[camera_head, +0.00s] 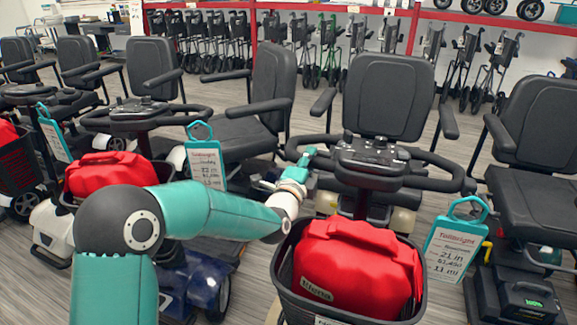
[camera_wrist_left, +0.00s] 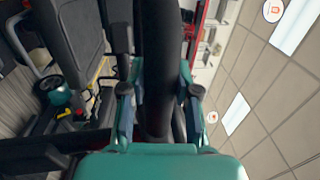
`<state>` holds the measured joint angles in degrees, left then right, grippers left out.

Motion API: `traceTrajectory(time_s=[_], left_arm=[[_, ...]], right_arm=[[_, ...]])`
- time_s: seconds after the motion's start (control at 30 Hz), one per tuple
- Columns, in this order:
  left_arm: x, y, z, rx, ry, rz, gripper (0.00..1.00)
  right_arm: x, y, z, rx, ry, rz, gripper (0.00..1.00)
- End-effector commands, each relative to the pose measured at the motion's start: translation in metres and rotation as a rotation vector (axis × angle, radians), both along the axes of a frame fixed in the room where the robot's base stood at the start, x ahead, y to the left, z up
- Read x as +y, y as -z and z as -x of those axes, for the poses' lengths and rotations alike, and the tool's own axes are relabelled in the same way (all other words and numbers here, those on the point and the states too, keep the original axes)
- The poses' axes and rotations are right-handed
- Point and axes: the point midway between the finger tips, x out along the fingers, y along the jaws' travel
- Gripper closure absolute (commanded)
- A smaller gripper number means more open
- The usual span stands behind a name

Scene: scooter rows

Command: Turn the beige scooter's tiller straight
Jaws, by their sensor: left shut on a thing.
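The beige scooter (camera_head: 403,222) stands at the centre right, with beige body parts showing beside its tiller. Its tiller (camera_head: 375,158) has a dark console and a black loop handlebar; the right end of the bar sits a little lower in the picture than the left. My left gripper (camera_head: 304,162) is at the left part of the handlebar and shut on it. In the left wrist view the dark bar (camera_wrist_left: 158,60) runs between the two fingers of my left gripper (camera_wrist_left: 158,95). My right gripper is in neither view.
A red bag (camera_head: 355,265) fills the basket in front of the tiller. A teal price tag (camera_head: 455,245) hangs to the right. The scooter's black seat (camera_head: 390,95) is behind. Other scooters stand close on both sides, one with a red bag (camera_head: 110,172). Walkers line the back.

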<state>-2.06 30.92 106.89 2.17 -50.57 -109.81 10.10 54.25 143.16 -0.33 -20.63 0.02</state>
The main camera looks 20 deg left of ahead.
Motion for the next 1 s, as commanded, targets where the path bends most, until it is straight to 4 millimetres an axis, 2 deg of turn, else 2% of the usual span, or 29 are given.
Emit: traceTrajectory(time_s=[0.07, 0.33, 0.37, 0.5, 0.83, 1.0], left_arm=[[-0.006, 0.002, -0.003, 0.004, 0.015, -0.003, 1.0], [-0.007, 0.002, -0.003, 0.005, 0.017, -0.003, 1.0], [-0.007, 0.002, -0.003, 0.005, 0.017, -0.003, 0.64], [-0.007, 0.001, -0.003, 0.004, 0.016, -0.002, 0.43], [-0.006, 0.0, -0.002, 0.002, 0.015, -0.002, 0.43], [-0.006, 0.001, 0.01, 0.003, 0.015, -0.002, 0.43]], right_arm=[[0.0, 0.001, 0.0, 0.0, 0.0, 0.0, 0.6], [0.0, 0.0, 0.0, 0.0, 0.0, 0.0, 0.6], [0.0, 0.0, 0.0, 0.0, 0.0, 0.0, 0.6], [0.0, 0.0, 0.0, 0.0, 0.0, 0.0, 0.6], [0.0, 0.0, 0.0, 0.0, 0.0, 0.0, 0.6], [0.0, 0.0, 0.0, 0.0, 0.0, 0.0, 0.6]])
